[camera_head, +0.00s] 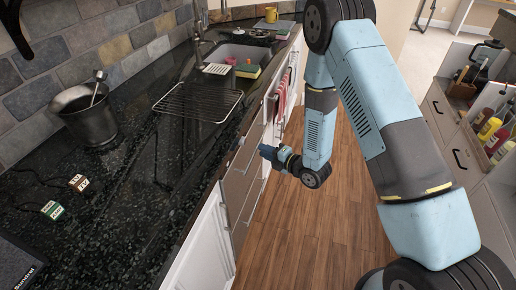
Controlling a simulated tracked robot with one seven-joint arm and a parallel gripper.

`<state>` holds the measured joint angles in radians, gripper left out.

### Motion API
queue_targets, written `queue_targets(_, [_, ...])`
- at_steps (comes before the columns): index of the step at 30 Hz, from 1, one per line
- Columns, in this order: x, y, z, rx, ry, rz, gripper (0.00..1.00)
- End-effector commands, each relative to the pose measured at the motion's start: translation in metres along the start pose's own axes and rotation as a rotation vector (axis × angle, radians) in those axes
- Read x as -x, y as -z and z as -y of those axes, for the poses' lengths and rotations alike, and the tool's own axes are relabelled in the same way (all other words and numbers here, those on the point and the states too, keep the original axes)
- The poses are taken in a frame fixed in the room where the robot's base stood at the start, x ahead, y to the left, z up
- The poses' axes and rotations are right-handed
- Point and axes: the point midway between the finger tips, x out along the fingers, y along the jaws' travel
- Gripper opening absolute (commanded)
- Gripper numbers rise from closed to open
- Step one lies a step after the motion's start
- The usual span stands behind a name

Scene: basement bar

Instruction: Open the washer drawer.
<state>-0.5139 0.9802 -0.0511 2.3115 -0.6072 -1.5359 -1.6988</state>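A stack of brown-grey drawer fronts with long pale bar handles (250,204) is set under the black counter, left of my arm. These look like the washer drawer fronts (237,190), seen steeply from above, and they appear closed. I cannot tell for sure which front is the washer drawer. My gripper (266,152) is at the end of my light blue arm, just right of the drawer fronts and below the counter edge. It points left toward them. Its fingers are too small and dark to tell if they are open or touch a handle.
The black counter (130,195) holds a metal bucket (92,118), a wire rack (198,102) and small blocks (52,210). Red towels (283,92) hang farther along the fronts. Wooden floor (305,225) is clear between these and the drawers with bottles (490,130) at right.

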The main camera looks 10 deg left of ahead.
Motion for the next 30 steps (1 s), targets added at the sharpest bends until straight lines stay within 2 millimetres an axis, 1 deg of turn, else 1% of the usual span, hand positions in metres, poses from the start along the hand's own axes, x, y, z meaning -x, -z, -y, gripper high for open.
queue_targets(1, [-0.009,0.001,0.0,0.001,-0.001,-0.003,0.23])
queue_targets(3, [-0.019,0.001,-0.001,0.0,-0.002,-0.002,0.23])
queue_targets(9, [-0.04,0.001,0.0,0.001,-0.001,-0.002,0.23])
queue_targets(14, [-0.046,0.001,0.0,-0.001,0.001,-0.001,0.23])
queue_targets(21, [-0.046,0.0,0.0,-0.001,0.001,0.0,0.23])
queue_targets(22, [-0.046,0.0,0.0,-0.001,0.001,0.0,0.22])
queue_targets(29, [-0.046,0.0,0.001,-0.001,0.002,0.0,0.0])
queue_targets(30, [-0.046,0.0,0.001,-0.001,0.002,0.0,0.0])
